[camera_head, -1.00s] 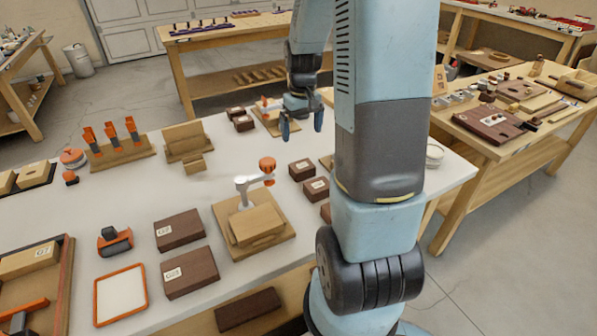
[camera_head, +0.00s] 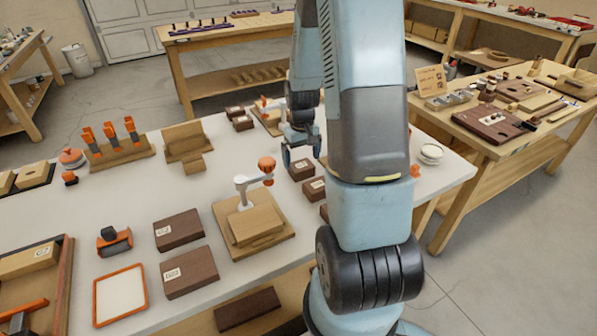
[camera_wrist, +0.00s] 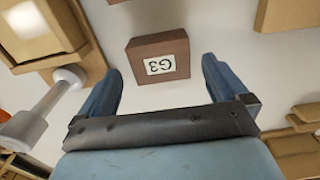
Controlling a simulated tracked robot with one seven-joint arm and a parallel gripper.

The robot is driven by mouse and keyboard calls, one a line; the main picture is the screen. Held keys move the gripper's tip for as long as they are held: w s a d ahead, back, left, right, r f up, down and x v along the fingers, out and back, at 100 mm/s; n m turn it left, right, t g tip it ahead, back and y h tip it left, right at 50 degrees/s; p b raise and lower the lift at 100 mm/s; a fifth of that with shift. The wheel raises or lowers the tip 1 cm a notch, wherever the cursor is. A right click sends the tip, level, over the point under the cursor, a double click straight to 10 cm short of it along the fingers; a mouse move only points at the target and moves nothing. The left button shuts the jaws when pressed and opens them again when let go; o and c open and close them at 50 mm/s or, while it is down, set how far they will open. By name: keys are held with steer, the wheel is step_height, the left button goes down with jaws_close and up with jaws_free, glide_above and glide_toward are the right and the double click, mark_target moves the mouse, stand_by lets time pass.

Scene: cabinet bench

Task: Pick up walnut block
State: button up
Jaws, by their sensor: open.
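A small dark walnut block (camera_wrist: 158,58) with a white G3 label lies on the white bench top. In the wrist view it sits ahead of my gripper (camera_wrist: 161,72), in the gap between the two blue fingers, with space on both sides. In the head view my gripper (camera_head: 302,156) is open and empty, above and just behind a small walnut block (camera_head: 301,170), which appears to be the same one. Another small walnut block (camera_head: 313,189) lies just nearer. My forearm hides part of the bench to the right.
A light wooden fixture with a white and orange clamp (camera_head: 250,222) stands left of and nearer than the small blocks. Larger walnut blocks (camera_head: 179,230) lie front left. Two small dark blocks (camera_head: 238,118) lie farther back.

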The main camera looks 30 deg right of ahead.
mark_target(301, 165)
steer(key=shift+f, duration=2.05)
steer(key=shift+c, duration=0.2)
steer(key=c, duration=0.9)
